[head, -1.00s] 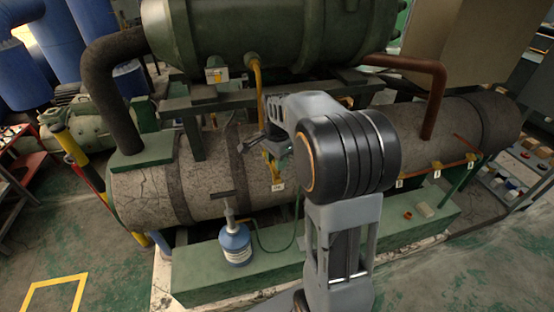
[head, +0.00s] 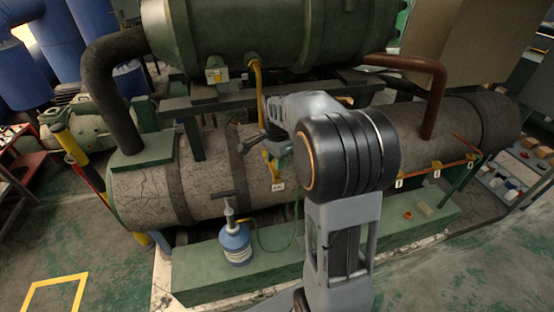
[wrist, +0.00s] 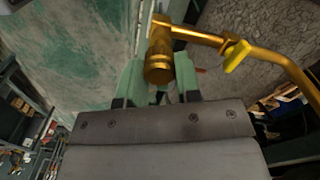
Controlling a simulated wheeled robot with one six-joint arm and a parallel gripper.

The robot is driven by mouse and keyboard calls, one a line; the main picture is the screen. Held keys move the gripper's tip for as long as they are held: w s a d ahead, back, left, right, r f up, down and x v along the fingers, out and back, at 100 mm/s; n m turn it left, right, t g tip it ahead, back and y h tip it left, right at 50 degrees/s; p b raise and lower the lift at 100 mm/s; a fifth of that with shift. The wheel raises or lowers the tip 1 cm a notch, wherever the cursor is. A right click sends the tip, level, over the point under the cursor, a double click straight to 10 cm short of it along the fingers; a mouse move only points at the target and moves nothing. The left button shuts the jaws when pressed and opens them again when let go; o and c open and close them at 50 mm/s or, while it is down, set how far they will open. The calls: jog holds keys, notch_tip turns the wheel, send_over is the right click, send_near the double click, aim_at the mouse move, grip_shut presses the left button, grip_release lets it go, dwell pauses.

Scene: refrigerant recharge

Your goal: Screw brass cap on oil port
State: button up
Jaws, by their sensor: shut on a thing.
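In the wrist view, a brass cap (wrist: 158,72) sits between the two pale green fingers of my gripper (wrist: 157,84), which is shut on it. The brass oil port fitting (wrist: 161,42) is right behind the cap, in line with it. The cap appears to touch the fitting, but I cannot tell how far it is threaded. A brass pipe with a yellow lever (wrist: 237,55) runs right from the fitting. In the head view, my gripper (head: 258,144) is at the front of the grey lower vessel, and my arm hides much of the port.
A blue hand pump (head: 236,246) with a T-handle stands on the green base (head: 200,278), a green hose beside it. An orange ring (head: 407,215) and a pale block (head: 424,210) lie on the base at right. The yellow pipe (head: 258,85) hangs close behind my arm.

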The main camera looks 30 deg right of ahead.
jog(key=shift+f+b, duration=0.7)
jog(key=shift+f, duration=0.3)
dwell(0.3)
jog(key=m, duration=0.3)
jog(key=shift+m, duration=0.3)
jog(key=m, duration=0.3)
jog(key=shift+p, duration=0.35)
jog(key=shift+m, duration=0.3)
jog(key=shift+s+f+m, duration=0.1)
jog(key=shift+m, duration=1.7)
